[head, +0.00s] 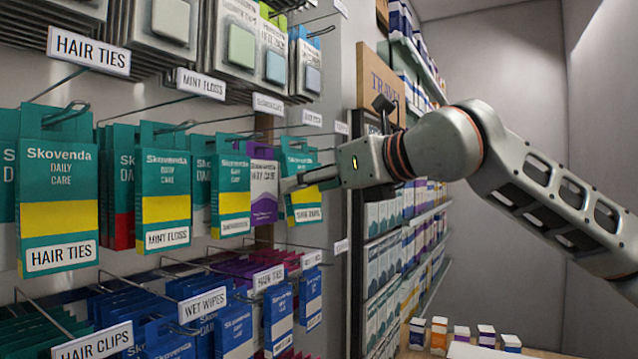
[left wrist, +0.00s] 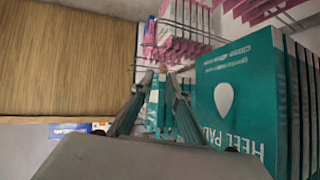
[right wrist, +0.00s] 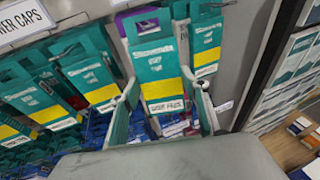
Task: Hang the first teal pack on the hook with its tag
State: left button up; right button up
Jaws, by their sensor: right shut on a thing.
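My right gripper (head: 295,183) reaches the teal packs at the far end of the hook row. In the right wrist view its fingers (right wrist: 163,90) are shut on a teal pack (right wrist: 157,62) with a yellow band and a white label too blurred to read surely. The held pack (head: 305,205) is partly behind the fingers in the head view, upright. I cannot tell whether a hook passes through it.
Teal packs labelled HAIR TIES (head: 58,190) and MINT FLOSS (head: 166,190) hang at left. A purple pack (head: 263,185) hangs beside the held one. Blue packs (head: 278,315) hang below. A wall edge and stocked shelves (head: 395,240) stand right.

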jog(key=shift+w+a, duration=0.65)
jog(key=shift+a, duration=0.35)
jog(key=shift+w+a+f, duration=0.2)
jog(key=shift+w+a, duration=0.1)
jog(key=shift+a, duration=0.15)
jog(key=shift+w+a, duration=0.1)
jog(key=o, duration=1.2)
jog(key=shift+c, duration=0.2)
